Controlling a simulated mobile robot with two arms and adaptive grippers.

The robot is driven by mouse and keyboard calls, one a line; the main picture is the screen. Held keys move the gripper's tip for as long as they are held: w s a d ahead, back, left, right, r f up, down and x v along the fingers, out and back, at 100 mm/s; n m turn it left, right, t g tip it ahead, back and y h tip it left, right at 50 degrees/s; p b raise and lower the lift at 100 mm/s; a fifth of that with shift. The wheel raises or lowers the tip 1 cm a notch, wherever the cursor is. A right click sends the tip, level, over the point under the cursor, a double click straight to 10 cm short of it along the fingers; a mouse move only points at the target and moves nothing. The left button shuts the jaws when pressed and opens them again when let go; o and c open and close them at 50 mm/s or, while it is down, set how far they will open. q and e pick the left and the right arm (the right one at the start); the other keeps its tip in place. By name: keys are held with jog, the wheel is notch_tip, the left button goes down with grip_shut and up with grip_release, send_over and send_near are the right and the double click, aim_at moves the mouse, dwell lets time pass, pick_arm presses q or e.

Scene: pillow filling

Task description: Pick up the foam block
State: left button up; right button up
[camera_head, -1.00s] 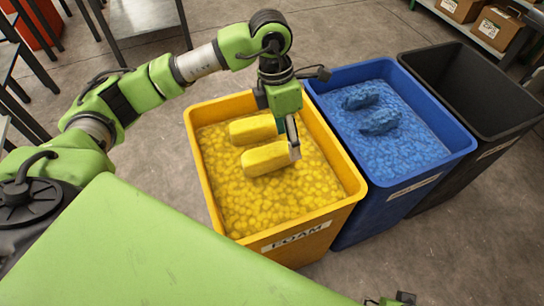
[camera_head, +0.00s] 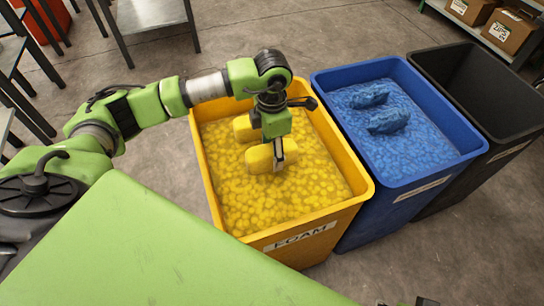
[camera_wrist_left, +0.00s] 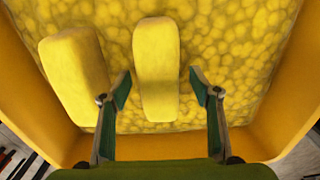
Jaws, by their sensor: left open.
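Two yellow foam blocks lie side by side on yellow foam pieces in the yellow bin. The front foam block (camera_head: 257,160) is partly covered by my left gripper (camera_head: 278,164); the back foam block (camera_head: 243,129) is partly hidden by it too. In the left wrist view, my open left gripper (camera_wrist_left: 161,88) has one finger on each side of the middle block (camera_wrist_left: 156,60), with gaps on both sides. The left finger is between that block and the other block (camera_wrist_left: 74,75). I cannot tell how high the fingertips are over the foam. My right gripper is not clearly in view.
The yellow bin (camera_head: 354,202), labelled FOAM, has raised walls around the blocks. A blue bin (camera_head: 460,140) with blue pieces and a black bin (camera_head: 470,75) stand to its right. A green surface (camera_head: 130,245) fills the lower left.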

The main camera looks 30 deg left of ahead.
pick_arm(q)
notch_tip(320, 180, down, 2)
jog(key=shift+f, duration=0.2)
jog(key=c, duration=1.2)
jog(key=shift+r, duration=0.1)
jog(key=shift+c, duration=0.2)
